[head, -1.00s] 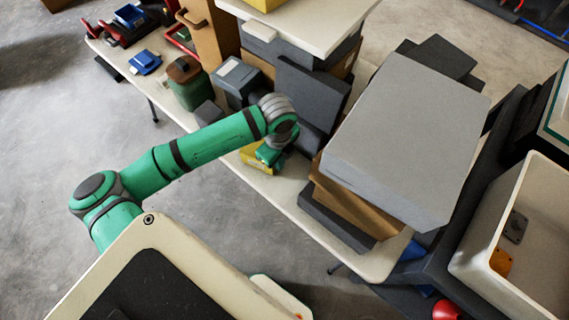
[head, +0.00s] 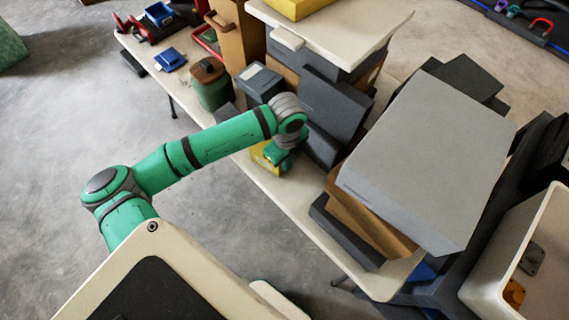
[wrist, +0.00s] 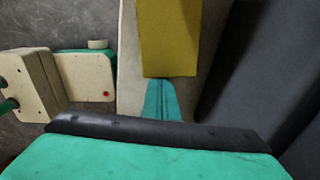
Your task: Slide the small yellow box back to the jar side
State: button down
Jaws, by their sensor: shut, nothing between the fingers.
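The small yellow box (head: 259,156) stands on the cream table (head: 290,205) near its front edge, partly hidden by my gripper. The jar (head: 210,84), green with a brown lid, stands further up the table to the left. My gripper (head: 277,160) is shut and empty, low at the box's right side, away from the jar. In the wrist view, the yellow box (wrist: 168,38) fills the top middle and my shut fingertips (wrist: 160,82) meet its near edge; they look to be touching it.
A small dark grey block (head: 228,114) and a grey box (head: 259,83) stand between the yellow box and the jar. A dark panel (head: 335,108) leans behind my gripper. Stacked boxes under a large grey one (head: 430,150) stand to the right. A table strip in front is clear.

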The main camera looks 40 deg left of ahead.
jog(key=shift+s, duration=0.1)
jog(key=shift+d, duration=0.5)
jog(key=d, duration=0.2)
jog(key=shift+d, duration=0.4)
notch_tip(320, 180, up, 10)
jog(key=shift+s, duration=0.25)
